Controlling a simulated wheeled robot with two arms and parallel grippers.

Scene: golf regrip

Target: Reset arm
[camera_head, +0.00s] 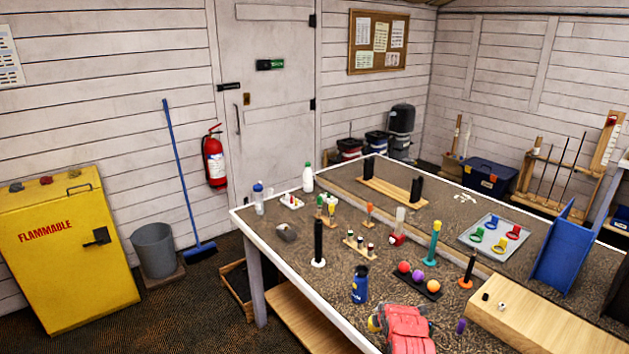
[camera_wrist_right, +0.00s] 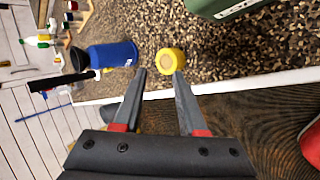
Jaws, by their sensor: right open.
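My right gripper (camera_wrist_right: 160,72) shows in the right wrist view, with its two dark fingers apart and nothing between them. Its tips point toward the tabletop beside the light table edge. A round yellow item (camera_wrist_right: 171,61) appears just beyond the right-hand fingertip; I cannot tell how far below. A blue bottle (camera_wrist_right: 112,53) lies left of the fingertips in that view and stands upright on the table in the head view (camera_head: 360,285).
The workbench (camera_head: 335,215) holds several small items. A bulky red object (camera_head: 405,328) is cut off at the bottom of the head view. A wooden block (camera_head: 545,325) and a blue stand (camera_head: 563,255) are at right. A green object (camera_wrist_right: 235,8) shows in the wrist view.

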